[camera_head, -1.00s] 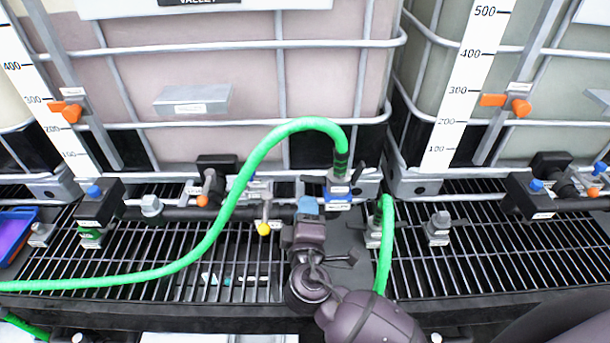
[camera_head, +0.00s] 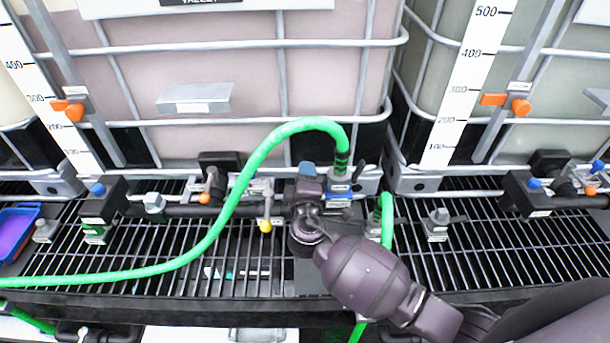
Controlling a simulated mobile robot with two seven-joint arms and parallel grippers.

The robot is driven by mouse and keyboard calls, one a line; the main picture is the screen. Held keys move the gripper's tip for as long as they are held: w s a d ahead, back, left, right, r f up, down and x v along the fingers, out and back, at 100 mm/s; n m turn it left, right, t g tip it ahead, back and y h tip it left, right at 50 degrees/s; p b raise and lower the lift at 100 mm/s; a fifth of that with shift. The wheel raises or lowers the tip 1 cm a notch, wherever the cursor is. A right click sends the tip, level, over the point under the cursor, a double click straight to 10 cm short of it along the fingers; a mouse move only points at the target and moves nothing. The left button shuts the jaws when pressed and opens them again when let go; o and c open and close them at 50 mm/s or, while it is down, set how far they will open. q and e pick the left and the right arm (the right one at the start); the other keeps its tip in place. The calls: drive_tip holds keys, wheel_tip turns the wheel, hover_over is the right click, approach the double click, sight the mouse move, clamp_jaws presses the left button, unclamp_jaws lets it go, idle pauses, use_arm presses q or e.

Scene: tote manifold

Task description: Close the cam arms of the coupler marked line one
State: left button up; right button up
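A green hose (camera_head: 262,150) arches over the rack and ends downward in a grey coupler (camera_head: 341,187) with a blue band and small labels below it. A second green hose (camera_head: 387,215) ends at another coupler (camera_head: 374,229) lower right. The label print is too small to tell which is line one. My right gripper (camera_head: 308,172), with a blue patch at its tip, is just left of the first coupler, close to it. I cannot tell whether it touches. Its fingers and the coupler's cam arms are not clear. My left gripper is not in view.
A dark manifold pipe (camera_head: 180,210) runs along the black grating (camera_head: 465,260). A yellow-ended handle (camera_head: 265,226) hangs left of my gripper. Caged totes (camera_head: 340,42) stand behind. A capped fitting (camera_head: 437,222) is at right, and a blue tray (camera_head: 18,228) at far left.

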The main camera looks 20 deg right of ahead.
drive_tip(key=shift+c, duration=0.4)
clamp_jaws()
